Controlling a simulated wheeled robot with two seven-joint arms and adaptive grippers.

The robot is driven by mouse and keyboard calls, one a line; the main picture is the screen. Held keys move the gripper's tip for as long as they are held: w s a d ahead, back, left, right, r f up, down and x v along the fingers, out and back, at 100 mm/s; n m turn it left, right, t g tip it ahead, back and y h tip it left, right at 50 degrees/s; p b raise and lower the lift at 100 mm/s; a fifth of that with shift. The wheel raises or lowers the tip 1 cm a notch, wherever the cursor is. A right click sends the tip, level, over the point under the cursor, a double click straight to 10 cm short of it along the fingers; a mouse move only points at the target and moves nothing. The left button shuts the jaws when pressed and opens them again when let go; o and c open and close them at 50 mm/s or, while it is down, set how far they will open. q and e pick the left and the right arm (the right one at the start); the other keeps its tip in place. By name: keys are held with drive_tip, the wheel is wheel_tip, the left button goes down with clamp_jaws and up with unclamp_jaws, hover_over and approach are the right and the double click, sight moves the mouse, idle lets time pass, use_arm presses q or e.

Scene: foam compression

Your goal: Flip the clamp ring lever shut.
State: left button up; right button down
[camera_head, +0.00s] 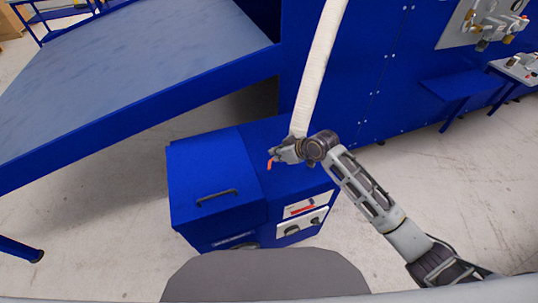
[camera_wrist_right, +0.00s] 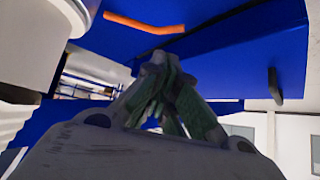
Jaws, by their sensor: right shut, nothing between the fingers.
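The orange lever (camera_head: 269,163) shows as a small piece at the lower end of the white hose (camera_head: 318,70), above the blue machine box. In the right wrist view the lever (camera_wrist_right: 143,23) is a slightly bent orange bar near the top, just beyond the fingertips. My right gripper (camera_head: 277,154) is at the hose's lower end, close to the lever. In the wrist view its fingers (camera_wrist_right: 160,62) are together and empty; I cannot tell whether they touch the lever. The clamp ring is not clearly visible in the head view. My left gripper is out of view.
The blue box (camera_head: 212,165) with a black handle (camera_head: 216,197) stands below the hose. A large blue-edged table (camera_head: 140,60) lies to the left, and a tall blue panel (camera_head: 385,70) stands behind. A pale cylindrical part (camera_wrist_right: 40,40) is close on the wrist view's left.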

sight(272, 160)
drive_tip(key=shift+w+a+r+n, duration=0.15)
drive_tip(key=shift+w+r+n, duration=0.25)
drive_tip(key=shift+w+r, duration=0.85)
drive_tip(key=shift+a, duration=0.1)
drive_tip(key=shift+x, duration=4.75)
drive_tip(key=shift+s+d+f+p, duration=0.35)
drive_tip(key=shift+s+d+p, duration=0.15)
drive_tip(key=shift+s+d, duration=0.1)
drive_tip(key=shift+s+d+f+p, duration=0.3)
drive_tip(key=shift+s+d+p, duration=0.15)
drive_tip(key=shift+s+d, duration=0.15)
